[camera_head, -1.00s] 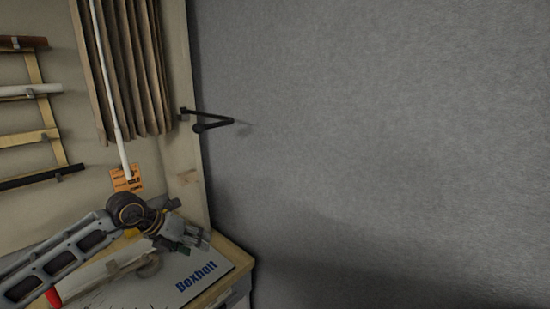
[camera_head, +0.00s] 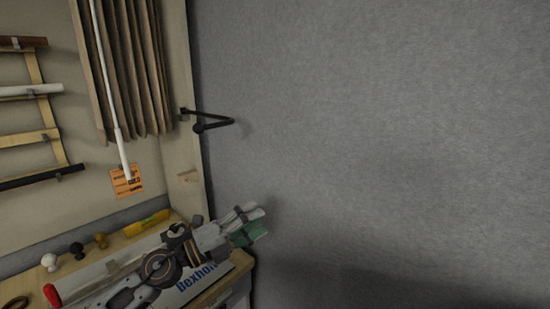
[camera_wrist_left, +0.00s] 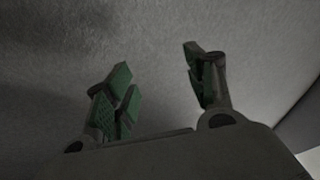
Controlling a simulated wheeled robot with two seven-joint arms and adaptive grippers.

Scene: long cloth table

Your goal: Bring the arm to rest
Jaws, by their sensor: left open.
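My left arm comes in from the lower left in the head view, low over the table. My left gripper (camera_head: 257,222) points right, past the table's right end, towards the grey wall. In the left wrist view the left gripper (camera_wrist_left: 160,85) has its two green-padded fingers spread apart, with nothing between them. My right gripper is not in view.
The table (camera_head: 212,292) bears a white board (camera_head: 188,297) lettered "Bexholt". Several small knobs (camera_head: 77,249), a yellow level (camera_head: 147,223) and a red-handled tool (camera_head: 52,295) lie there. A black wall bracket (camera_head: 215,124) juts out above. The grey wall (camera_head: 380,130) is bare.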

